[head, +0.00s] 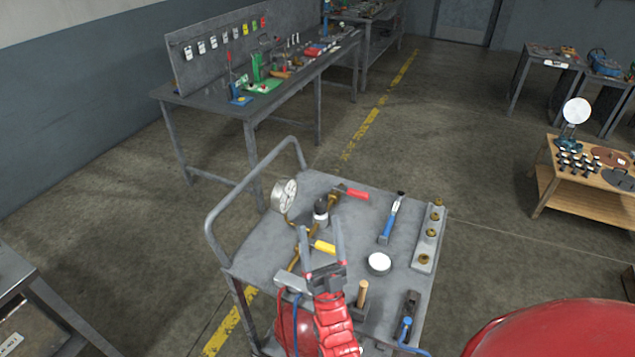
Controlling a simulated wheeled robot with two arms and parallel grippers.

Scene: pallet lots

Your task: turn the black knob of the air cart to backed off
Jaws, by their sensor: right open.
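The air cart (262,258) is a grey wheeled cart with a tube handle at its left side. On its top, a brass pipe line carries a round gauge (284,195), a red-handled valve (352,193) and a yellow-handled valve (323,246). The black knob (321,206) stands upright on a regulator in this line. My right gripper (320,226) reaches in from the bottom of the head view. Its two fingers are spread, with the knob just beyond the tips, near the gap between them. I cannot tell whether they touch it. My left gripper is not in view.
The cart top also holds a blue-handled tool (391,219), a white round tin (379,262), a bar with brass fittings (430,235) and a wood-handled tool (362,293). A workbench (205,102) stands behind. A wooden table (567,198) is at right. Floor between is clear.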

